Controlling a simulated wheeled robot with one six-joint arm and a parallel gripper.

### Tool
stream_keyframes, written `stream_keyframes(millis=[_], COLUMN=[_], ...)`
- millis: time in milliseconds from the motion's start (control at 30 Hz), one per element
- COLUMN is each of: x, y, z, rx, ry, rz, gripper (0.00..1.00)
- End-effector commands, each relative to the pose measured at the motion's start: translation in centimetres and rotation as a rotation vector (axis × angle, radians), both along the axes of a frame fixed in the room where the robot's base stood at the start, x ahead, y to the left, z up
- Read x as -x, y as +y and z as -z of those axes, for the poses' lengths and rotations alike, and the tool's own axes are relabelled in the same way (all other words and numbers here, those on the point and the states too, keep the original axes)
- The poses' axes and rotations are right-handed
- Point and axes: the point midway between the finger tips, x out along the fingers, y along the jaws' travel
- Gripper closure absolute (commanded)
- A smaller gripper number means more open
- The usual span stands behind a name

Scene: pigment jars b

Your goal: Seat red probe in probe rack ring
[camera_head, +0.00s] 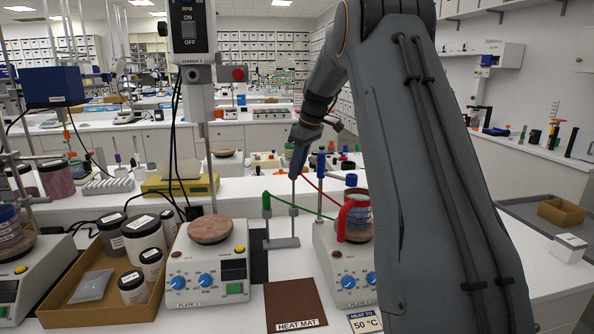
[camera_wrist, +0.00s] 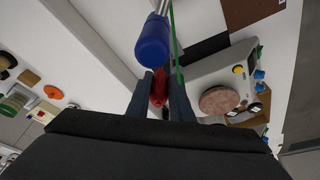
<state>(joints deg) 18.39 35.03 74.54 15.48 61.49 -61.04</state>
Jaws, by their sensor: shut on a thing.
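My gripper (camera_head: 297,166) is above the stand at the back of the right hot plate, pointing down. In the wrist view its fingers (camera_wrist: 161,78) are shut on the red probe (camera_wrist: 158,91), whose red handle shows between them. In the head view the probe is mostly hidden by the gripper. The probe rack (camera_head: 281,243) is a grey stand with a flat base and a thin post below my gripper. A green probe (camera_head: 266,201) stands at its left side. The rack ring itself is not clear.
The right hot plate (camera_head: 329,262) carries a jar with a thick red curved piece (camera_head: 354,212) over it. The left hot plate (camera_head: 207,270) and a cardboard tray of jars (camera_head: 62,303) stand left. A brown heat mat (camera_head: 296,301) lies in front. Red and green cables cross near the rack.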

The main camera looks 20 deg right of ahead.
Motion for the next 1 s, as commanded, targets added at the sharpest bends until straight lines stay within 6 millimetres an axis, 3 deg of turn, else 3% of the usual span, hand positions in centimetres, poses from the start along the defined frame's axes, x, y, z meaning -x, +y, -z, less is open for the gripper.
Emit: stream_keyframes(millis=[1000], x=[0.0], y=[0.0], z=[-3.7], rx=[0.000], ry=[0.000], rz=[-0.001], gripper=[1.00])
